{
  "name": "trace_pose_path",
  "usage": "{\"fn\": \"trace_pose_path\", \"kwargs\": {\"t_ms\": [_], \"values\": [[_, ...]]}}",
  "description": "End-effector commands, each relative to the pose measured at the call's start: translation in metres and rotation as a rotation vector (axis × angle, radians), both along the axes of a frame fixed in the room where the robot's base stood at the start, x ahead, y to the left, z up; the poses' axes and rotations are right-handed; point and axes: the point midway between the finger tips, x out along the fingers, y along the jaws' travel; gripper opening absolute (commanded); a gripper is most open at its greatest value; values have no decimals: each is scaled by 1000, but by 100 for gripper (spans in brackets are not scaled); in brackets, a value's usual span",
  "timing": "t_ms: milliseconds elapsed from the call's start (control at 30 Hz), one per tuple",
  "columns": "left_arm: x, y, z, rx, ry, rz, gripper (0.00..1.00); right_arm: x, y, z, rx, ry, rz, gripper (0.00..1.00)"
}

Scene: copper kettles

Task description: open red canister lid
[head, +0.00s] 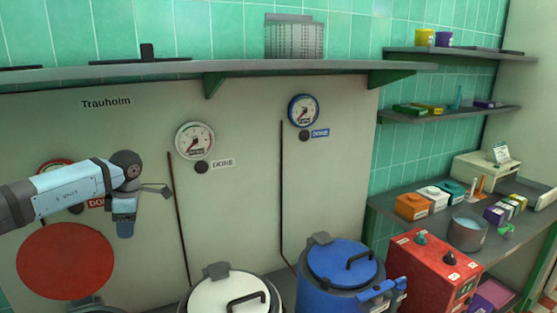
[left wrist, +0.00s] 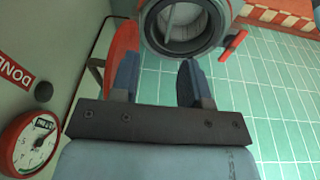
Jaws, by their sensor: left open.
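The red lid (head: 65,262) stands raised at the lower left of the head view, its round face turned toward me. It also shows edge-on in the left wrist view (left wrist: 122,42). The red canister's dark rim (head: 95,309) barely shows at the bottom edge of the head view. In the left wrist view the canister (left wrist: 185,25) is uncovered, with its grey inside visible and a red side handle (left wrist: 234,44). My left gripper (head: 124,231) is open and empty, pointing down beside the raised lid; its two fingers also show in the left wrist view (left wrist: 158,78). My right gripper is not in view.
A white canister (head: 228,299) and a blue canister (head: 342,268) stand closed to the right. Gauges, including a white one (head: 195,141), sit on the wall panel behind. A shelf (head: 150,70) runs above. A red box (head: 430,275) stands at right.

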Motion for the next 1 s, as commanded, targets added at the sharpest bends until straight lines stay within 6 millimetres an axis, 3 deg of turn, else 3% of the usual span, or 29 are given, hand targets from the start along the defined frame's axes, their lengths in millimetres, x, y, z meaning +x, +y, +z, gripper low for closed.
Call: {"fn": "trace_pose_path", "kwargs": {"t_ms": [33,100,300,400,533,633,767,867,1000], "values": [[-6,-34,-27,-91,14,-27,42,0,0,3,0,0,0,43],[-15,-80,-56,-231,25,-44,42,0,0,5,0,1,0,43],[-63,-212,-118,-677,95,3,42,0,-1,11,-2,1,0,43],[-96,-277,-132,-929,158,93,42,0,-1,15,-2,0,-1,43],[-134,-341,-134,-1237,258,280,42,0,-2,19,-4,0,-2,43],[-157,-375,-126,-1452,346,475,42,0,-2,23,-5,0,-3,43],[-177,-397,-116,-1689,472,787,42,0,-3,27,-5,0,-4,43],[-186,-397,-114,-1830,573,1072,42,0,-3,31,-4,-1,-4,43],[-197,-379,-126,-1956,713,1522,42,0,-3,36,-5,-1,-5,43]]}}
